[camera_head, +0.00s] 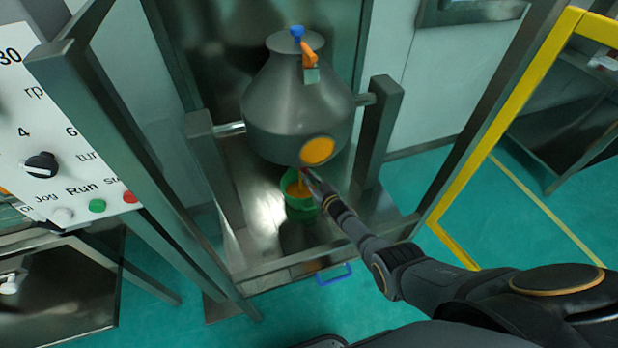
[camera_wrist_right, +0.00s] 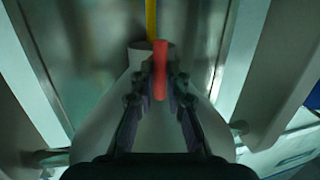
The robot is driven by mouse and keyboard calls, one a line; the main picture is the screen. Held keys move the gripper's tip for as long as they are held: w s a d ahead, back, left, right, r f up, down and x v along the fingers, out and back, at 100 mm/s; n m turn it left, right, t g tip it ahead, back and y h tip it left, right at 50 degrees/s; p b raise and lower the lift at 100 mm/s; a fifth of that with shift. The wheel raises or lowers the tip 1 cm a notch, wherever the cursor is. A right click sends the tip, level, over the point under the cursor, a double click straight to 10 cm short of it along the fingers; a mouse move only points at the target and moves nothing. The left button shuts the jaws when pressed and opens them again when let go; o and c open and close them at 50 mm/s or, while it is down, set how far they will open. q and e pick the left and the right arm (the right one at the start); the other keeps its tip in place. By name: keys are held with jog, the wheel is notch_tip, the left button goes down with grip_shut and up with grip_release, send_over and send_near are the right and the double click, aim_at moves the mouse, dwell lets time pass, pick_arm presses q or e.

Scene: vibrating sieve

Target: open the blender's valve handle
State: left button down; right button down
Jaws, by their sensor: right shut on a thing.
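The blender (camera_head: 295,105) is a grey double-cone vessel held between two posts. It carries an orange disc (camera_head: 318,151) on its lower front. My right gripper (camera_head: 309,181) reaches in from the lower right, just under the vessel. In the right wrist view a red valve handle (camera_wrist_right: 160,68) lies between the two fingers of my right gripper (camera_wrist_right: 160,84), near the narrow outlet of the vessel (camera_wrist_right: 138,60). The fingers are shut on the handle. In the head view the handle is mostly hidden by the gripper. My left gripper is not in view.
A green container (camera_head: 301,213) with orange inside stands below the vessel. A control panel (camera_head: 60,130) and a metal post (camera_head: 120,130) stand on the left. A yellow frame (camera_head: 485,160) stands on the right.

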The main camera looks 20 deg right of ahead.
jog(key=c, duration=1.3)
grip_release()
jog(key=shift+a, duration=0.1)
jog(key=shift+c, duration=0.2)
jog(key=v, duration=1.2)
